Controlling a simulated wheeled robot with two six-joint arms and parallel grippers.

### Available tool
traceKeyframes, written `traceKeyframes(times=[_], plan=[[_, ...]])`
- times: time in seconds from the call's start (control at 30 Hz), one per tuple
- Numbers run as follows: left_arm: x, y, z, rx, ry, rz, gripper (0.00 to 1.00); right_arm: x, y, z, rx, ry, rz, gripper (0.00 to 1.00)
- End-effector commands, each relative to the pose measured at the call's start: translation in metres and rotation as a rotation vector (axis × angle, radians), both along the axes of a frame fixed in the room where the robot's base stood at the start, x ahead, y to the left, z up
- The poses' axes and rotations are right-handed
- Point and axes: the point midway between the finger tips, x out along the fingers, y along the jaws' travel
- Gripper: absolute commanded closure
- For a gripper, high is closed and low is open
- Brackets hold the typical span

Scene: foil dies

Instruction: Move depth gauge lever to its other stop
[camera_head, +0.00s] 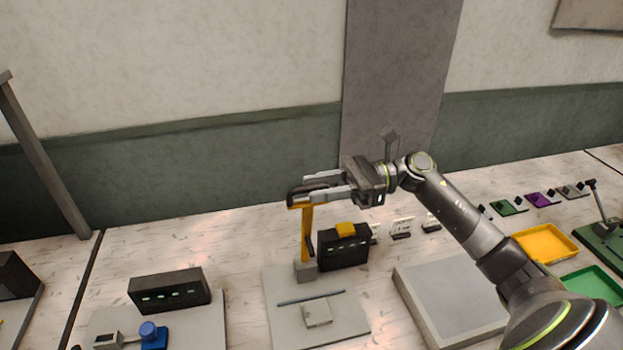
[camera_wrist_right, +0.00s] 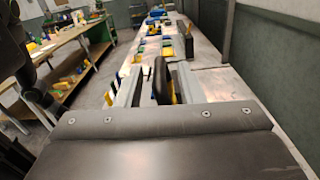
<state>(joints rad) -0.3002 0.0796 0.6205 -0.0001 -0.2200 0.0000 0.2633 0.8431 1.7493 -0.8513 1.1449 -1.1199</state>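A yellow lever (camera_head: 306,235) stands nearly upright from a small grey block (camera_head: 305,270) on a light grey plate (camera_head: 283,316). A black grip (camera_head: 296,196) is at its top. My right gripper (camera_head: 305,188) is level with this grip, with its fingers on either side. In the right wrist view the black grip (camera_wrist_right: 160,80) stands between the two spread fingers (camera_wrist_right: 160,88), with some space beside it. I cannot tell whether either finger touches it. My left gripper is not in view.
A black box with a yellow top (camera_head: 345,248) stands close right of the lever. Further left are another black box (camera_head: 170,291) and a blue knob (camera_head: 148,330). A grey pad (camera_head: 450,300), a yellow tray (camera_head: 545,246) and a green tray (camera_head: 590,285) lie to the right.

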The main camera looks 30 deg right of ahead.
Motion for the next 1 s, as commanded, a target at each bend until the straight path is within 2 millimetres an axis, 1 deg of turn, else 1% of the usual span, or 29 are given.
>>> traceKeyframes(times=[0.03, 0.2, 0.57, 0.67, 0.83, 1.0], plan=[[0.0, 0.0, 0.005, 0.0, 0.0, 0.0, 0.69, 0.001, 0.006, 0.003, 0.004, -0.001, 0.002, 0.66], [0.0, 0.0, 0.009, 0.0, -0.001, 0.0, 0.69, 0.004, 0.016, 0.001, 0.001, 0.001, 0.0, 0.66], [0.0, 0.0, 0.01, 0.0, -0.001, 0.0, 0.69, 0.005, 0.019, 0.0, 0.0, 0.0, 0.0, 0.66], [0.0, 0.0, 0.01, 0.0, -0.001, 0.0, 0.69, 0.005, 0.019, 0.0, 0.0, 0.0, 0.0, 0.78], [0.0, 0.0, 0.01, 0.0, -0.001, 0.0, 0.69, 0.005, 0.019, 0.0, 0.0, 0.0, 0.0, 1.0], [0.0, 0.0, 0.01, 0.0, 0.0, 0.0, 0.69, 0.005, 0.019, 0.0, 0.0, 0.0, -0.001, 1.0]])
